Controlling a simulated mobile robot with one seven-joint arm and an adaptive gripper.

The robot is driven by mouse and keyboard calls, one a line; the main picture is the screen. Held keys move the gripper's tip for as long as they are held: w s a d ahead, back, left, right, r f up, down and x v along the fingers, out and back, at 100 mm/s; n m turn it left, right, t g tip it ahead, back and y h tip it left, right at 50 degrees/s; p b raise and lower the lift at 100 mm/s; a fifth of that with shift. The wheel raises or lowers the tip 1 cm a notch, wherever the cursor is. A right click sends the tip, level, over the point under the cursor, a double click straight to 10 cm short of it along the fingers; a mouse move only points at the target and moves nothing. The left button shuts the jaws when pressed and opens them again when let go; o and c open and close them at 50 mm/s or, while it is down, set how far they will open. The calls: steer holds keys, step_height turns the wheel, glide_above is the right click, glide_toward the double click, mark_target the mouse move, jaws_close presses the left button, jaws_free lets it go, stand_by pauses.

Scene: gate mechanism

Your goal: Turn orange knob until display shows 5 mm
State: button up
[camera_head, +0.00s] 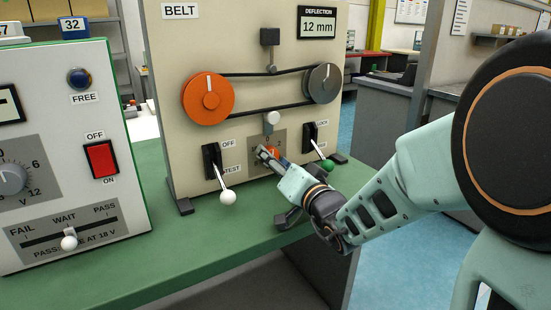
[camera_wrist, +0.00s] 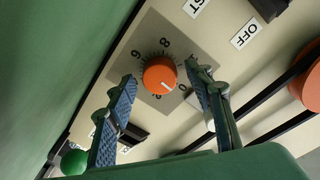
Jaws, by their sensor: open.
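The small orange knob (camera_head: 272,153) sits on a grey dial plate low on the beige belt panel, partly hidden by my gripper in the head view. In the wrist view the orange knob (camera_wrist: 160,76) shows whole, with a white pointer line and a numbered scale around it. My gripper (camera_wrist: 158,84) is open, with one finger on each side of the knob and visible gaps between. In the head view my gripper (camera_head: 268,158) is at the dial plate. The display (camera_head: 317,23) at the top right of the panel reads 12 mm under DEFLECTION.
A large orange pulley (camera_head: 208,99) and a dark grey pulley (camera_head: 323,83) carry the belt above. A white-tipped lever (camera_head: 227,196) is left of the knob, a green-tipped lever (camera_head: 327,164) right. Another panel (camera_head: 70,150) stands at left on the green bench (camera_head: 160,262).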

steer(key=c, duration=1.2)
steer(key=shift+o, duration=0.2)
